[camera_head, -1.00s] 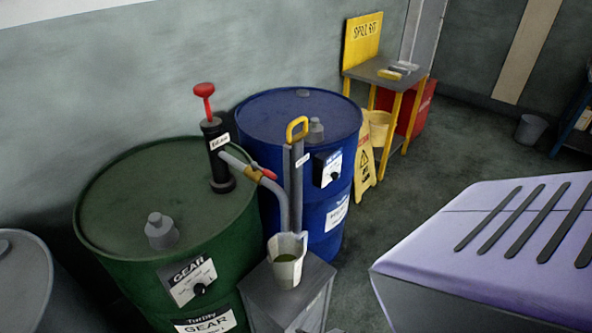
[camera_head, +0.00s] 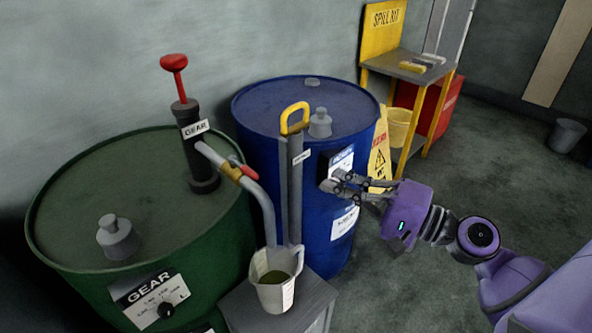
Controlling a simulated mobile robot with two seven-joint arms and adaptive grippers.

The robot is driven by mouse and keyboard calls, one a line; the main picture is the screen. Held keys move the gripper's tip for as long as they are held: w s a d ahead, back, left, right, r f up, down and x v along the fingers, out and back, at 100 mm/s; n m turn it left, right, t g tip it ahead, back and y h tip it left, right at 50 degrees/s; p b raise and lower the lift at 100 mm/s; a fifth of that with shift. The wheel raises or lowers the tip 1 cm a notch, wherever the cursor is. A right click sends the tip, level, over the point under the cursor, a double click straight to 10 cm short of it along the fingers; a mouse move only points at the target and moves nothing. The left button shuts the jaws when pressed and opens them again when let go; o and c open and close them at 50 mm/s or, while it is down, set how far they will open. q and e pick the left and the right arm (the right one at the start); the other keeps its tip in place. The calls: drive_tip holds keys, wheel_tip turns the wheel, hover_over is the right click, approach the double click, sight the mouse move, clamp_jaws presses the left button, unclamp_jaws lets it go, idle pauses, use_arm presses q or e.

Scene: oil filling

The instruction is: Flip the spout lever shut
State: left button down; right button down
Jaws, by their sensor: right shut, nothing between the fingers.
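The red spout lever (camera_head: 248,171) sits at a brass-coloured valve (camera_head: 231,171) on the grey spout and lies roughly along the pipe. The spout (camera_head: 268,212) curves from the black GEAR pump (camera_head: 194,150) on the green drum (camera_head: 75,205) down into a white jug (camera_head: 275,292). The jug has dark greenish oil in it. My right gripper (camera_head: 331,184) is shut and empty in front of the blue drum, right of the lever and apart from it. My left gripper is not in view.
A grey upright pump with a yellow handle (camera_head: 295,116) stands between the lever and my right gripper. The jug rests on a grey stand (camera_head: 312,300). The blue drum (camera_head: 262,101) is behind. A yellow wet-floor sign (camera_head: 380,150) stands further right.

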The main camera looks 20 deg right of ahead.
sight(245, 169)
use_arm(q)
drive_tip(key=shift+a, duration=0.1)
use_arm(e)
drive_tip(key=shift+a+r, duration=0.1)
drive_tip(key=shift+r, duration=0.1)
